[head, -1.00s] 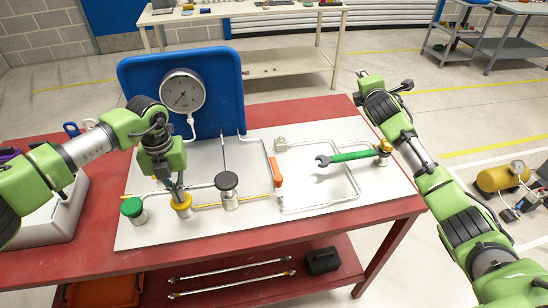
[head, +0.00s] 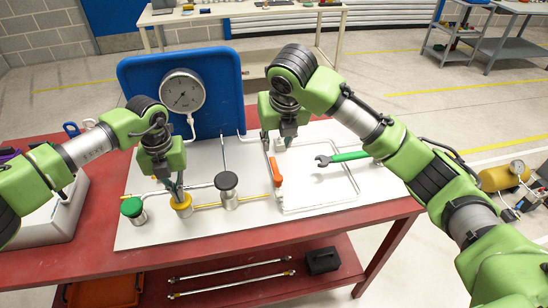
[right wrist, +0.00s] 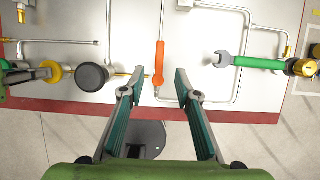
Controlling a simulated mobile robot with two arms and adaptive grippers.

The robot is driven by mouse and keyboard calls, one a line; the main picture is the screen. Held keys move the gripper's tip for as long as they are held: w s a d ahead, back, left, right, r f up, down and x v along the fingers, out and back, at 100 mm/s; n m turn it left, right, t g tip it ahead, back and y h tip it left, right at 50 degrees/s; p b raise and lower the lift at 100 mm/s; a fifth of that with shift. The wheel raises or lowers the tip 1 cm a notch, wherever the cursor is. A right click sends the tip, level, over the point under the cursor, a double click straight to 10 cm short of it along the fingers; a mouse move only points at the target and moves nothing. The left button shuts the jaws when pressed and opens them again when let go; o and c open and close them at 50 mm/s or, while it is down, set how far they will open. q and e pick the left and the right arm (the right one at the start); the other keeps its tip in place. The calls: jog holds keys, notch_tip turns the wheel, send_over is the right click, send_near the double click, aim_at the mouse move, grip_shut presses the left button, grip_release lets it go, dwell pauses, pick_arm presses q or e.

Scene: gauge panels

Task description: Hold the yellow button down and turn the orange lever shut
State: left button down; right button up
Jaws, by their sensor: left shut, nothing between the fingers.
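The yellow button (head: 182,207) is on the white panel, between the green and black knobs. My left gripper (head: 178,190) is shut with its tips down on the button's top; how far it is pressed I cannot tell. The button also shows in the right wrist view (right wrist: 56,72). The orange lever (head: 276,172) points along the panel's depth, across the line of the yellow pipe. My right gripper (head: 278,143) is open and empty above the panel, close to the lever. In the right wrist view the lever (right wrist: 158,62) appears between the open fingers (right wrist: 160,82), apart from both.
A black knob (head: 227,184) and a green knob (head: 132,209) flank the yellow button. A green wrench (head: 345,158) lies to the lever's right, among thin pipes. A round gauge (head: 183,91) stands on the blue board (head: 225,75) behind. The red table (head: 330,222) surrounds the panel.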

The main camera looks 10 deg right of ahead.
aim_at(273, 161)
jog(key=x, duration=1.1)
jog(key=shift+w, duration=0.1)
jog(key=shift+c, duration=0.4)
grip_shut()
